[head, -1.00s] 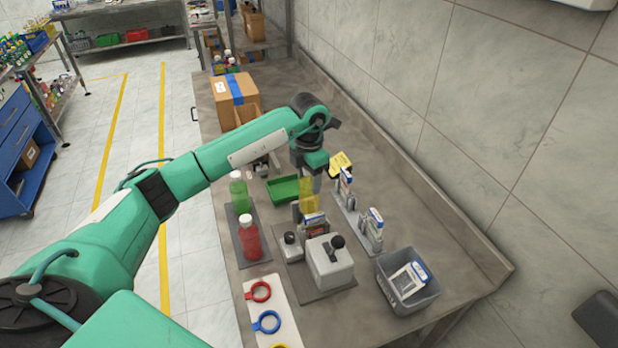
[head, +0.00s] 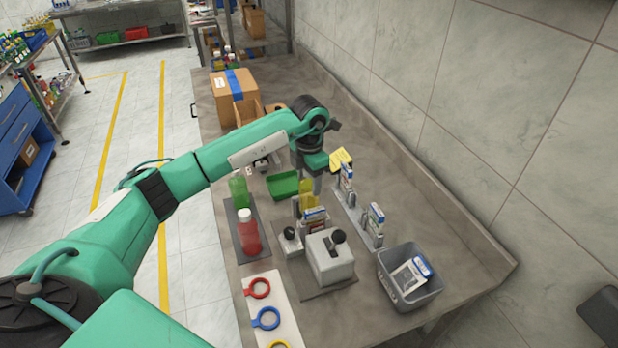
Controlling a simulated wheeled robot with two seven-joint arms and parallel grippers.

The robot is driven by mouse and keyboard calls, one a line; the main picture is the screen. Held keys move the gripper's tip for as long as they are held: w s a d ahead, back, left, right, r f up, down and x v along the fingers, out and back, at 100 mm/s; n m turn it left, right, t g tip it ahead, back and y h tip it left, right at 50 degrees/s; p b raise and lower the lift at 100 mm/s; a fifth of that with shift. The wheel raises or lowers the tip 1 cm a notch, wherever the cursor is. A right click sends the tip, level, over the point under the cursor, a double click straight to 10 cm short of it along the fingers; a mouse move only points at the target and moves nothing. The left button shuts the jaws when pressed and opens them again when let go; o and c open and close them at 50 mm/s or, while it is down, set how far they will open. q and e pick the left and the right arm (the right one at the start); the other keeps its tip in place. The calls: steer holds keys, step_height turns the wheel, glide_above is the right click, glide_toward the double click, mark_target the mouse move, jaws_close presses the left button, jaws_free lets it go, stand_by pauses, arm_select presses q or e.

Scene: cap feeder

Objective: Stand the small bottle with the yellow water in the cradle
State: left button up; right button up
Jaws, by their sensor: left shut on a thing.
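The small bottle with the yellow water (head: 308,201) is upright, shut in my left gripper (head: 311,187), which points down over the bench. Its lower part is hidden behind a small label-fronted part of the grey fixture, which seems to be the cradle (head: 316,222). I cannot tell whether the bottle's base touches it. A green bottle (head: 239,191) and a red bottle (head: 248,235) with a white cap stand on a dark mat to the left. My right gripper is not in view.
A grey box with a black knob (head: 330,262) stands in front of the cradle. A green tray (head: 283,187) lies behind. Label holders (head: 371,228) and a grey bin (head: 408,290) are at the right. Coloured rings (head: 265,319) lie on a white board at the front.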

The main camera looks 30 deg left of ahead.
arm_select(q)
steer(key=shift+f, duration=0.15)
steer(key=shift+f+b, duration=0.65)
steer(key=shift+f, duration=0.1)
steer(key=shift+f+b, duration=1.1)
steer(key=shift+f, duration=0.35)
steer(key=shift+r, duration=0.15)
steer(key=o, duration=1.6)
steer(key=c, duration=0.4)
